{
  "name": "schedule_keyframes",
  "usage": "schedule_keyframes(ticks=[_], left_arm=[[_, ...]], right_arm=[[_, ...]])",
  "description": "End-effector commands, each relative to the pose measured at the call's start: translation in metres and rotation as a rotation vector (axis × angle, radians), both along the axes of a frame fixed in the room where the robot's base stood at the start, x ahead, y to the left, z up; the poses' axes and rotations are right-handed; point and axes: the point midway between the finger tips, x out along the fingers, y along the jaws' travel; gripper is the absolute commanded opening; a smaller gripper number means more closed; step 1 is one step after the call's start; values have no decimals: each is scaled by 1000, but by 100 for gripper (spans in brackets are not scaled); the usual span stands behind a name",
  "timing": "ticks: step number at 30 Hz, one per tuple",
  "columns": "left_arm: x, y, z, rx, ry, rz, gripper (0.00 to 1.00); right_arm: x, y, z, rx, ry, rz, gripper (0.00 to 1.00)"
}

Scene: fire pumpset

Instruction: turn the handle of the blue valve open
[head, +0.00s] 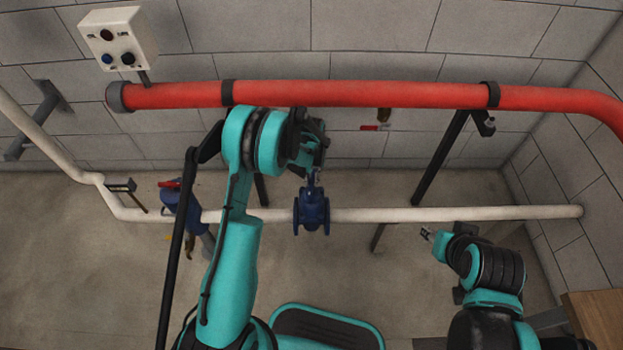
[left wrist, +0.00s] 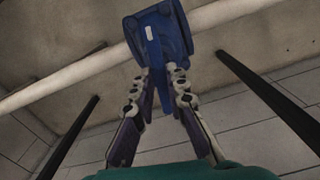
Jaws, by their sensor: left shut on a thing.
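The blue valve (head: 312,212) is a flanged body on the white horizontal pipe (head: 420,214), near the middle of the head view. In the left wrist view, its blue body (left wrist: 176,36) is at the top, just beyond my fingertips. My left gripper (head: 313,178) is above the valve in the head view.
A thick red pipe (head: 370,94) crosses above the valve, carried by dark struts (head: 438,160). A grey button box (head: 118,40) is at the upper left. A blue fitting with a red lever (head: 180,208) stands left of my left arm. A wooden surface (head: 598,318) is at the lower right.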

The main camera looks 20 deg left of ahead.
Motion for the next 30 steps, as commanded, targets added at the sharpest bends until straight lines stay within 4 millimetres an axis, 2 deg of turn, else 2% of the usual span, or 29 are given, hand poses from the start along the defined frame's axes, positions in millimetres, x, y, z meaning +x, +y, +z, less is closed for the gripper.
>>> schedule_keyframes(ticks=[6, 15, 16, 18, 26, 30], left_arm=[[0, -1, 0, -1, 1, 167, 0], [0, -1, 0, -2, 1, 180, 0], [0, -1, 0, -2, 1, 180, 19], [0, -1, 0, -1, 1, 179, 34], [0, 0, 0, -1, 0, 178, 34], [0, 0, 7, -1, 0, 178, 34]], right_arm=[[0, 0, 0, 0, 0, 0, 40], [0, 0, 0, 0, 0, 0, 40], [0, 0, 0, 0, 0, 0, 40], [0, 0, 0, 0, 0, 0, 40], [0, 0, 0, 0, 0, 0, 40], [3, 0, -1, 0, 3, 0, 40]])
